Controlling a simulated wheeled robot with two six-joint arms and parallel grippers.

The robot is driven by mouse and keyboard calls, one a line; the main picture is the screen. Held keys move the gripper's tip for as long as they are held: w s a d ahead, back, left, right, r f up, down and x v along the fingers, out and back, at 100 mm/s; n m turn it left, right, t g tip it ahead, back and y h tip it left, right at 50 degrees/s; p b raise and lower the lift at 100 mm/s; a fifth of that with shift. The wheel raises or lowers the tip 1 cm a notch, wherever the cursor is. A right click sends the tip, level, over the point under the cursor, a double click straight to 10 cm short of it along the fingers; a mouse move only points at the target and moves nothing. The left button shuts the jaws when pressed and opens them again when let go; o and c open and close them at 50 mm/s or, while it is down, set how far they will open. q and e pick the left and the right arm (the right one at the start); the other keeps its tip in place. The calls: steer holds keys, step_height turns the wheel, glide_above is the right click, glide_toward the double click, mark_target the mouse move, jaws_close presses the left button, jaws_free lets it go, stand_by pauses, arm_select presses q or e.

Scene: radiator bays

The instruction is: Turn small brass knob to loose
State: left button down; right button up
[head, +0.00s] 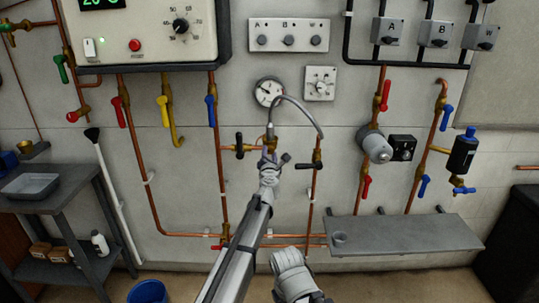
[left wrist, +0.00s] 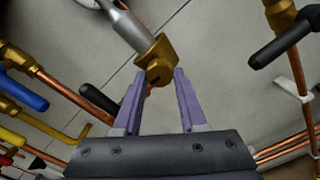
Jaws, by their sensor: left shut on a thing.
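The small brass knob (left wrist: 155,62) is a squarish brass piece with a dark slot, at the lower end of a grey hose. In the left wrist view it sits between the purple fingertips of my left gripper (left wrist: 157,78). The fingers are shut on it, one on each side. In the head view the left gripper (head: 269,158) is at the wall below the round gauge (head: 268,92), and the brass piece (head: 270,140) shows only in part above it.
Black-handled valves stand close on both sides, left (head: 239,145) and right (head: 305,165). The grey hose (head: 305,112) arches just above the gripper. Copper pipes run down the wall.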

stand_by(0.4)
arm_select(q)
steer(key=shift+s, duration=0.1)
steer(key=shift+c, duration=2.4)
jaws_free()
steer(key=s, duration=0.7)
steer(key=shift+s, duration=0.35)
